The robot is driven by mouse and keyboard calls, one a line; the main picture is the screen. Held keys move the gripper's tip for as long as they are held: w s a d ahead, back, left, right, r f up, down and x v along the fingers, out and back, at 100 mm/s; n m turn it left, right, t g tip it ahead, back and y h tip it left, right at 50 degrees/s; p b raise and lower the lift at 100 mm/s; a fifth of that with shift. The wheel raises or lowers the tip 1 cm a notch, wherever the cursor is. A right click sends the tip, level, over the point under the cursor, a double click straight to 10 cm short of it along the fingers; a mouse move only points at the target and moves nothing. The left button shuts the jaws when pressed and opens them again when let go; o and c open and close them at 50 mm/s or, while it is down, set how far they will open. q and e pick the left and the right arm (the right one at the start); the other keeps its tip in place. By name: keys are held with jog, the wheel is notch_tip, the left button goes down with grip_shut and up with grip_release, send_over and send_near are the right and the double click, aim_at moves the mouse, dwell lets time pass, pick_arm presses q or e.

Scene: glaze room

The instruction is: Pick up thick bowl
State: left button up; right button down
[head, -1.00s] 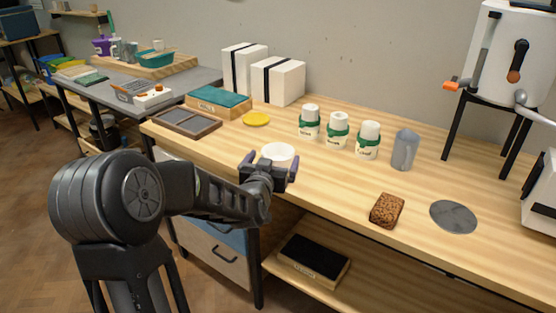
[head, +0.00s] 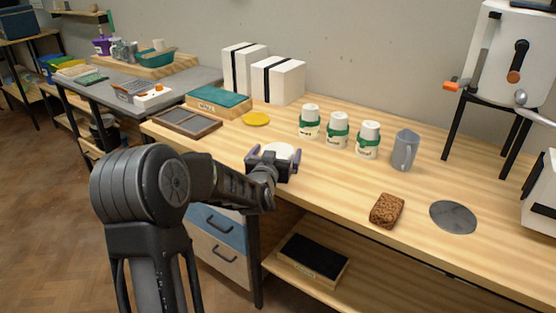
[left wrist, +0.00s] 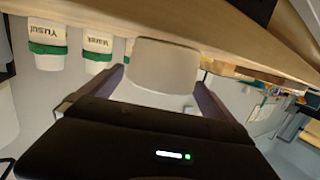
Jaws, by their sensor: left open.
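The thick bowl (head: 281,151) is white and stands on the wooden bench near its front edge. In the head view my left gripper (head: 275,160) hides its lower part. In the left wrist view the bowl (left wrist: 164,65) shows as a pale, rounded block between the fingertips. My left gripper (left wrist: 160,88) is open, with one finger on each side of the bowl. I cannot tell whether either finger touches it. My right gripper is not in view.
Several white jars with green bands (head: 338,130) stand behind the bowl, with a grey pitcher (head: 404,150) to their right. A brown sponge-like block (head: 386,210) and a grey disc (head: 453,216) lie to the right. A yellow disc (head: 256,119) lies behind left.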

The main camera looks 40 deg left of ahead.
pick_arm(q)
jog(key=c, duration=1.5)
